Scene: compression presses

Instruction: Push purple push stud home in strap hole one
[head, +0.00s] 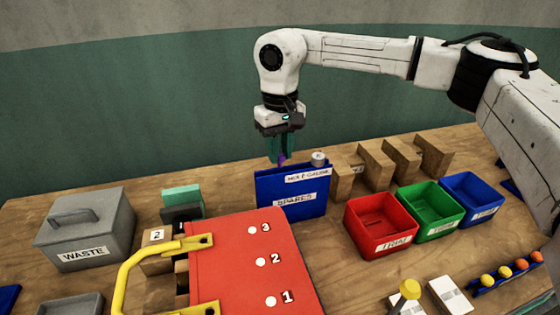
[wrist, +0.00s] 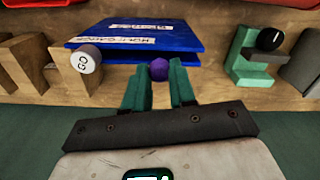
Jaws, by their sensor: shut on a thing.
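My gripper (head: 281,158) hangs above and behind the blue SPARES box in the head view. Its green fingers are shut on the purple push stud (wrist: 158,69), whose rounded purple end shows between the fingertips in the wrist view. Only a sliver of purple shows in the head view. A red panel (head: 228,274) at the front centre carries white round spots, which look like holes, numbered 1 (head: 271,301), 2 (head: 260,262) and 3 (head: 252,230). Spot 1 is nearest the front edge. My gripper is well apart from the panel.
The blue SPARES box (head: 264,199) stands between my gripper and the red panel. A yellow handle (head: 132,275) rises at the panel's left. A grey WASTE box (head: 85,228) is at left. Red (head: 381,225), green (head: 431,212) and blue (head: 472,199) bins stand right.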

